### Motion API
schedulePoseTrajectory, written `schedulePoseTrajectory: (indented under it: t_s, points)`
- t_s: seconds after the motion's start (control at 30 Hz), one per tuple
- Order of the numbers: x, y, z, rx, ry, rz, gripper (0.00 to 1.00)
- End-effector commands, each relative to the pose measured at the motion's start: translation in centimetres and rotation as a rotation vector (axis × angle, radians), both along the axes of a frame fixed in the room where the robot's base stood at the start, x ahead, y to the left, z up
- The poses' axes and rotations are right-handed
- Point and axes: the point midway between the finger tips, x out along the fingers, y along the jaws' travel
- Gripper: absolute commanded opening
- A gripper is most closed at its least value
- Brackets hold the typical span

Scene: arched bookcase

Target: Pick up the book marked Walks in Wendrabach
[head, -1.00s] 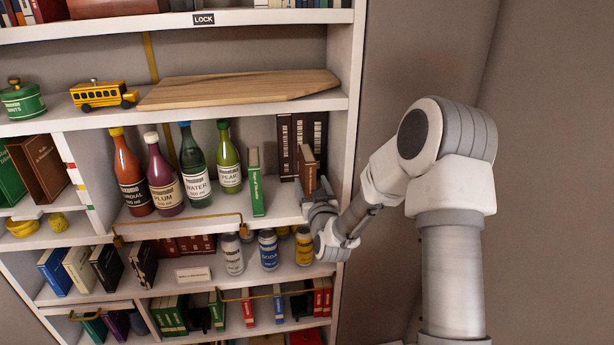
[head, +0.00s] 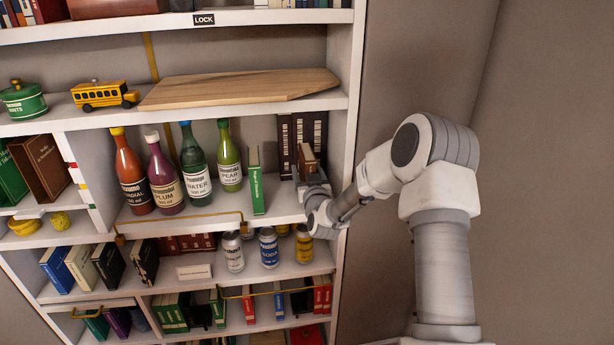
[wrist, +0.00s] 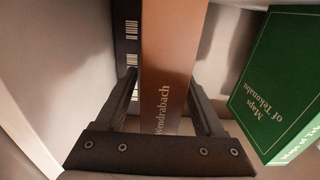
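The brown book marked Wendrabach (wrist: 168,70) stands between the fingers of my gripper (wrist: 164,90) in the wrist view; the first part of its title is hidden. My gripper is open, one finger along each side of the book, with a narrow gap on the left; contact on the right is unclear. In the head view the brown book (head: 307,155) stands at the right end of the bottle shelf, in front of dark striped volumes. My gripper (head: 312,180) reaches it from the front, and hides its lower part.
The bookcase side wall (head: 348,120) is close on the right. Bottles (head: 195,165) stand farther left.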

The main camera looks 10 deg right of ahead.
Motion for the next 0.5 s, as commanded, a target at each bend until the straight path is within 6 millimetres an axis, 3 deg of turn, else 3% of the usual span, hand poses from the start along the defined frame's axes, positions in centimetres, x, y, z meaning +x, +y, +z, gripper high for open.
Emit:
schedulePoseTrajectory:
  t_s: [0.07,0.37,0.5]
  points:
    - [-0.01,0.0,0.01,0.0,0.0,0.0,0.55]
    - [-0.02,0.0,0.02,0.0,0.0,0.0,0.01]
    - [-0.03,0.0,0.02,0.0,0.0,0.0,0.0]
